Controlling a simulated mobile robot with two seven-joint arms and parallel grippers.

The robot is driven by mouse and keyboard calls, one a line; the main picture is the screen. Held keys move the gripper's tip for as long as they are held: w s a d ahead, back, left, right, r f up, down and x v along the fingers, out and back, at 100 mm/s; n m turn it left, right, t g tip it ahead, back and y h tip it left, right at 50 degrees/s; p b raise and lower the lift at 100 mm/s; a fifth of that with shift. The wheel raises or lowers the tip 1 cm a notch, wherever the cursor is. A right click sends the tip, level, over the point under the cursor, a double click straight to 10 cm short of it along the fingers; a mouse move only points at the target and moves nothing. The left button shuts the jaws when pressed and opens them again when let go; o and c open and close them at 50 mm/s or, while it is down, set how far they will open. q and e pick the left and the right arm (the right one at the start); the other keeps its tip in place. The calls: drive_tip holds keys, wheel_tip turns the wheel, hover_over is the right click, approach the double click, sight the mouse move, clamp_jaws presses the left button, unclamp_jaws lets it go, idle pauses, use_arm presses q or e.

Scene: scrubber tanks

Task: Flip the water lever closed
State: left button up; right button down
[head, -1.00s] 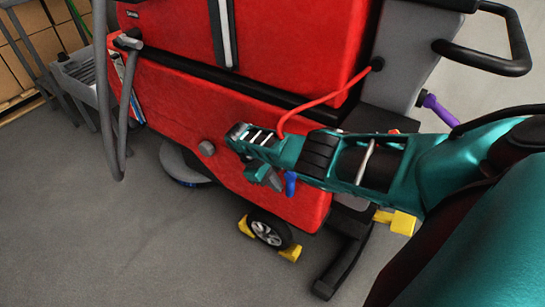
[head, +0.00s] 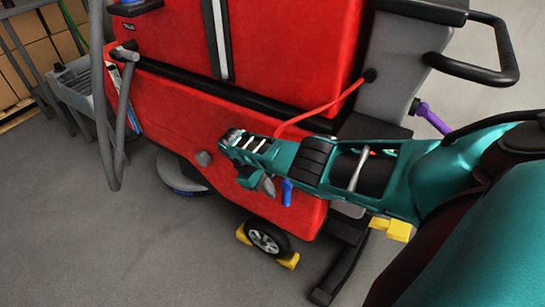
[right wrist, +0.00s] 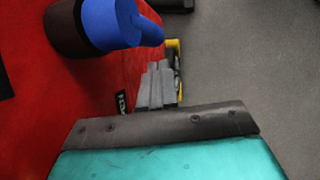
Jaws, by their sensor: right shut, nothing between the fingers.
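A blue lever (head: 287,191) sits low on the side of the red scrubber machine (head: 270,80). In the right wrist view the blue lever (right wrist: 108,22) is large at the upper left, on a dark round base (right wrist: 66,28), with its narrow end pointing right. My right gripper (head: 266,186) is just left of the lever in the head view, fingers shut and empty. In the right wrist view the grey fingers (right wrist: 155,84) lie below the lever's end, with a small gap in the picture. Contact cannot be told. My left gripper is not in view.
A red hose (head: 320,108) arches behind my right forearm. A wheel (head: 267,238) with yellow chocks (head: 288,260) stands below. A grey hose (head: 108,150) hangs at left, near a grey bin (head: 75,82). The floor in front is clear.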

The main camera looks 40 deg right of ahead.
use_arm(q)
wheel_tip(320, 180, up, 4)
drive_tip(key=p, duration=0.2)
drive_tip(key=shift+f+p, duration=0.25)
drive_tip(key=shift+p, duration=0.15)
use_arm(e)
drive_tip(key=v, duration=1)
drive_tip(key=shift+r, duration=0.3)
drive_tip(key=shift+w+a, duration=0.1)
drive_tip(key=s+a+f+t+y+p, duration=0.4)
drive_tip(key=s+a+f+t+p, duration=0.35)
drive_tip(key=a, duration=0.55)
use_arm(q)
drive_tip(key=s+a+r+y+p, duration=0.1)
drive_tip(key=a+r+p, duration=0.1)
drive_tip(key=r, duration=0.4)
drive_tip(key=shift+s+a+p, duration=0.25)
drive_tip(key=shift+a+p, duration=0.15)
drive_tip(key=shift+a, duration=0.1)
use_arm(e)
drive_tip(key=s+r+m+t+y, duration=0.1)
drive_tip(key=s+r+t, duration=0.6)
drive_tip(key=s+r, duration=0.5)
wheel_tip(320, 180, up, 3)
drive_tip(key=shift+r+m+y, duration=0.2)
drive_tip(key=shift+m+y, duration=0.2)
